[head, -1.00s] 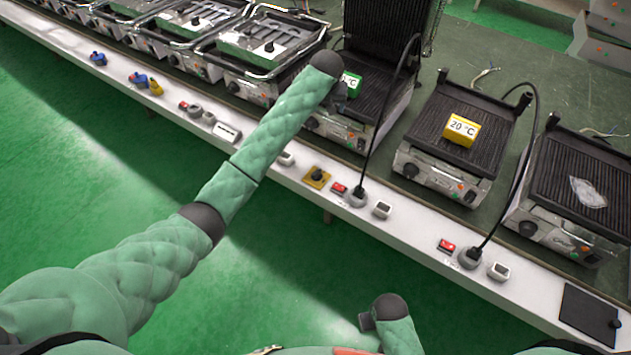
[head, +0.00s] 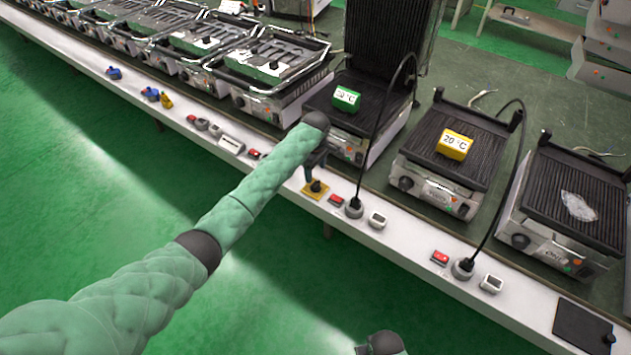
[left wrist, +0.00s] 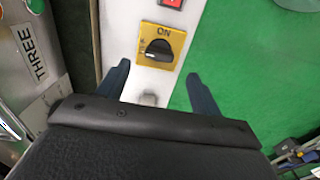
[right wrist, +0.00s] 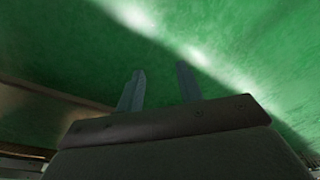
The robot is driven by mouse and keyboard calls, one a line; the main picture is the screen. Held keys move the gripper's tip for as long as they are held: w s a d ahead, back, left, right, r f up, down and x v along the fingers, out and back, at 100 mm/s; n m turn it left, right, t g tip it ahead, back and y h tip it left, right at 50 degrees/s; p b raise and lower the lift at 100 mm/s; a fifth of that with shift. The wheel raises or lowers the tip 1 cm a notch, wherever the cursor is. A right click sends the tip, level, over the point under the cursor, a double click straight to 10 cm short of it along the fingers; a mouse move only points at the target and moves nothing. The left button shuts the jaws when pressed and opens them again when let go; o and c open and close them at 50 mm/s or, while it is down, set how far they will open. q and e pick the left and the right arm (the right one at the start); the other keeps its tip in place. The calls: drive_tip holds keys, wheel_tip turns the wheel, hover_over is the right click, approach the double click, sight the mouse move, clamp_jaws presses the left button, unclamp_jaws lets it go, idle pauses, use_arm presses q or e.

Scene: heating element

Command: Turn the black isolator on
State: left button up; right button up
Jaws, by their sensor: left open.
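The black isolator is a black rotary knob (head: 316,186) on a yellow plate on the white ledge. In the left wrist view its knob (left wrist: 159,48) lies roughly sideways across the plate, with the word ON above it. My left gripper (head: 314,171) is just above the isolator. Its fingers (left wrist: 158,72) are spread and empty, with the plate ahead between the tips; no contact shows. My right gripper (right wrist: 160,70) is open and empty, with only green floor ahead of it.
A red switch (head: 336,200) and a plugged-in black cable (head: 354,206) are right of the isolator. Contact grills stand behind the ledge; one carries a green block (head: 346,98), another a yellow 20 °C block (head: 454,145). Green floor lies open in front.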

sight(315, 183)
use_arm(q)
wheel_tip(315, 183, down, 7)
drive_tip(key=shift+w+r+p, duration=0.1)
drive_tip(key=shift+r+p, duration=0.05)
drive_tip(key=shift+p, duration=0.4)
use_arm(e)
drive_tip(key=f, duration=0.1)
drive_tip(key=s+f, duration=0.1)
drive_tip(key=f, duration=0.3)
drive_tip(key=shift+s+d, duration=0.3)
drive_tip(key=shift+d, duration=0.1)
use_arm(q)
drive_tip(key=shift+r, duration=0.1)
drive_tip(key=c, duration=1)
